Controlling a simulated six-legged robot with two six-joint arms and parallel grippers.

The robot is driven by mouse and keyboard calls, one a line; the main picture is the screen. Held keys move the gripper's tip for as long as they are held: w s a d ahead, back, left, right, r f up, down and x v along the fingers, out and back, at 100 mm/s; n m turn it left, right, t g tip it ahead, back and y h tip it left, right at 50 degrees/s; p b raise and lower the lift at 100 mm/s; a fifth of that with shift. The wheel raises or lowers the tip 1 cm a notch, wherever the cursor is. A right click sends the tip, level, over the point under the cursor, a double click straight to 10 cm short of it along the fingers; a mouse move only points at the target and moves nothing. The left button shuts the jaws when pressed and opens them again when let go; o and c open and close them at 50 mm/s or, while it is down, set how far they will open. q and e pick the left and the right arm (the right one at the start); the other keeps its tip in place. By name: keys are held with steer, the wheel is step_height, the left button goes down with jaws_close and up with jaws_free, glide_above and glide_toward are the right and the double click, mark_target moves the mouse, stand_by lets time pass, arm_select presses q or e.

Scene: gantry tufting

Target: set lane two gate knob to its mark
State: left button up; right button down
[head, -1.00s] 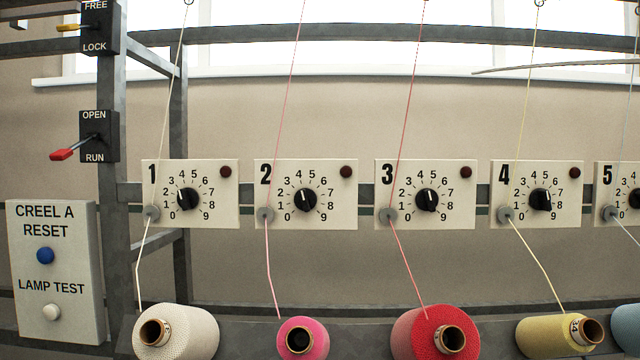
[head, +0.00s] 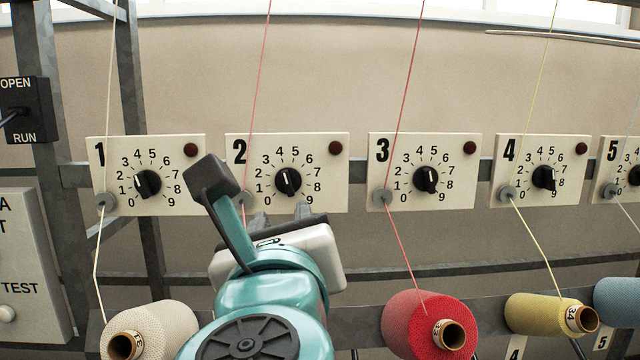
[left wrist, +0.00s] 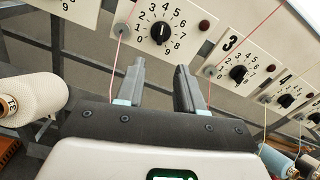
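The lane two plate (head: 240,200) carries a black round knob (head: 288,181) on a dial numbered 0 to 9. Its white pointer stands nearly upright, leaning slightly left, near 4. The knob also shows in the left wrist view (left wrist: 160,33), ahead of the fingers. No separate set mark can be made out on the dial. My left gripper (head: 283,215) is below the lane two knob, close to the plate's lower edge. In the left wrist view its two fingers (left wrist: 158,80) are apart with nothing between them. My right gripper is out of view.
Similar plates for lane one (head: 95,180), lane three (head: 375,165) and lane four (head: 505,170) flank it. A pink yarn (head: 262,70) runs past lane two's left side through a grey disc. Yarn cones, including a red one (head: 405,320), stand below.

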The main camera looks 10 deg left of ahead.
mark_target(289, 188)
arm_select(q)
steer(key=p+x, duration=0.3)
steer(key=x, duration=0.9)
steer(key=shift+w+f, duration=0.1)
steer(key=shift+w, duration=0.05)
steer(key=shift+w+f, duration=0.1)
steer(key=shift+w, duration=0.4)
steer(key=shift+s, duration=0.3)
steer(key=shift+w, duration=0.1)
jaws_close()
